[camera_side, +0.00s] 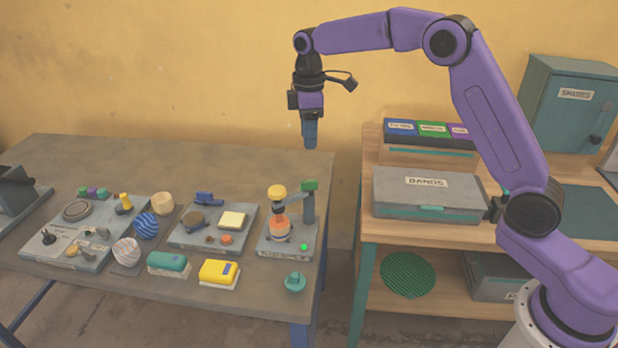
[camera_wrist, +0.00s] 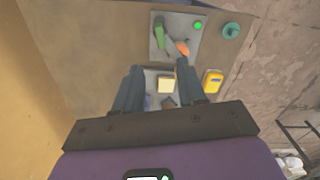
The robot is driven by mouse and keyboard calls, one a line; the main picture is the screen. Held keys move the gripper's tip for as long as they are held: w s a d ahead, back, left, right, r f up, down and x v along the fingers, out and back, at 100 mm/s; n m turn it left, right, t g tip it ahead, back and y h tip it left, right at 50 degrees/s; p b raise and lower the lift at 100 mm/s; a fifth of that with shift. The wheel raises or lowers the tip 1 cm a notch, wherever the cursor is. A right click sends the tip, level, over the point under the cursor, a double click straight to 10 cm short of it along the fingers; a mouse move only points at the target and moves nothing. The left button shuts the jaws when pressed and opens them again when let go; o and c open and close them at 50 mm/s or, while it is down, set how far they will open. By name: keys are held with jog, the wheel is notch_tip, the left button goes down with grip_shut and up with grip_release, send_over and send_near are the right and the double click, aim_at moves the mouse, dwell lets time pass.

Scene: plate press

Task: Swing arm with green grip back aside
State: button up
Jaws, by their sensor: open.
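The plate press stands on a grey base plate (camera_side: 270,251) near the right edge of the table. Its green grip (camera_side: 310,185) sits atop a grey upright post. In the wrist view the green grip (camera_wrist: 160,36) lies left of the orange piece (camera_wrist: 182,48); the exact line of the swing arm is unclear. My gripper (camera_side: 309,146) is open and empty, high above and behind the press. In the wrist view its fingers (camera_wrist: 160,72) point toward the table, apart from the grip.
A green lamp (camera_side: 304,247) glows on the press base. A teal knob-like piece (camera_side: 295,282) lies in front. Left are a yellow block (camera_side: 219,273), a teal block (camera_side: 168,264) and a tray with a cream block (camera_side: 232,220). A shelf with a BANDS box (camera_side: 428,194) stands right.

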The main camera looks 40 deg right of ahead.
aim_at(309, 180)
notch_tip(309, 180, down, 13)
jog(key=shift+r, duration=0.15)
dwell(0.4)
grip_shut()
